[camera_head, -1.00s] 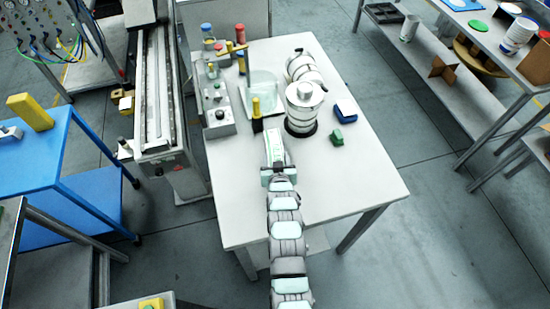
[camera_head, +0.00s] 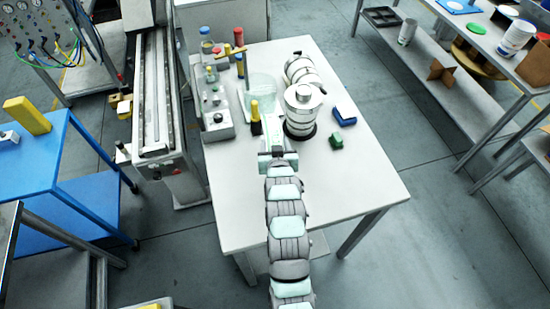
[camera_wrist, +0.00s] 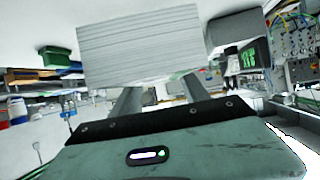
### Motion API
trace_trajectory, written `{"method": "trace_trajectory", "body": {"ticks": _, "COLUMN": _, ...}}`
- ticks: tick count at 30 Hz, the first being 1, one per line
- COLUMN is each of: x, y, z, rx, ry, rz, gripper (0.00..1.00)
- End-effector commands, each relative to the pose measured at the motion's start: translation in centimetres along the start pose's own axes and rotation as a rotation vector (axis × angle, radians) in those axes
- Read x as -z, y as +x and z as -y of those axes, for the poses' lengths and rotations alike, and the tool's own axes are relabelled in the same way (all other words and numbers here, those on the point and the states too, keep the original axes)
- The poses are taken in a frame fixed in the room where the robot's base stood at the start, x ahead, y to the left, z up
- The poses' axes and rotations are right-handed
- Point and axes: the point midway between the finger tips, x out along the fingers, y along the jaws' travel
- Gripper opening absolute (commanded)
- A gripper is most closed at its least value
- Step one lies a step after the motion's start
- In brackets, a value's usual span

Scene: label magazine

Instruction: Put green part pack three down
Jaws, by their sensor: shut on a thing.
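My gripper (camera_head: 278,156) is over the white table (camera_head: 340,190), left of its middle, at the end of my arm. It is shut on a pale pack, the part pack (camera_head: 277,139), only partly visible in the head view. In the wrist view the pack (camera_wrist: 140,45) is a white block with fine layered lines, gripped between the two grey fingers (camera_wrist: 158,92). No green mark or number on it can be read. A small green block (camera_head: 336,142) lies on the table to the right. Whether the pack touches the table cannot be told.
A dark-based black and yellow piece (camera_head: 256,118) stands just ahead of the pack. A white and steel cylindrical unit (camera_head: 301,112) is close on the right, with a blue block (camera_head: 345,116) beyond. A grey control box (camera_head: 217,122) is left. The table's front right is clear.

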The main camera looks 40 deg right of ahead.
Motion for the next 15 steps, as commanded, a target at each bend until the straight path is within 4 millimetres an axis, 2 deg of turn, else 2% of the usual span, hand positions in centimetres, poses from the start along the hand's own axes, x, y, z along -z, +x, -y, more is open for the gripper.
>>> {"method": "trace_trajectory", "body": {"ticks": 1, "x": 1.8, "y": -0.7, "z": 0.0, "rx": 0.000, "ry": -0.001, "rz": -0.015, "gripper": 0.00}}
{"method": "trace_trajectory", "body": {"ticks": 6, "x": 5.6, "y": -2.6, "z": 0.0, "rx": 0.000, "ry": -0.001, "rz": -0.011, "gripper": 0.00}}
{"method": "trace_trajectory", "body": {"ticks": 10, "x": 7.6, "y": -3.6, "z": 0.0, "rx": 0.000, "ry": 0.000, "rz": -0.007, "gripper": 0.00}}
{"method": "trace_trajectory", "body": {"ticks": 15, "x": 9.0, "y": -4.3, "z": 0.0, "rx": 0.000, "ry": 0.000, "rz": -0.006, "gripper": 0.00}}
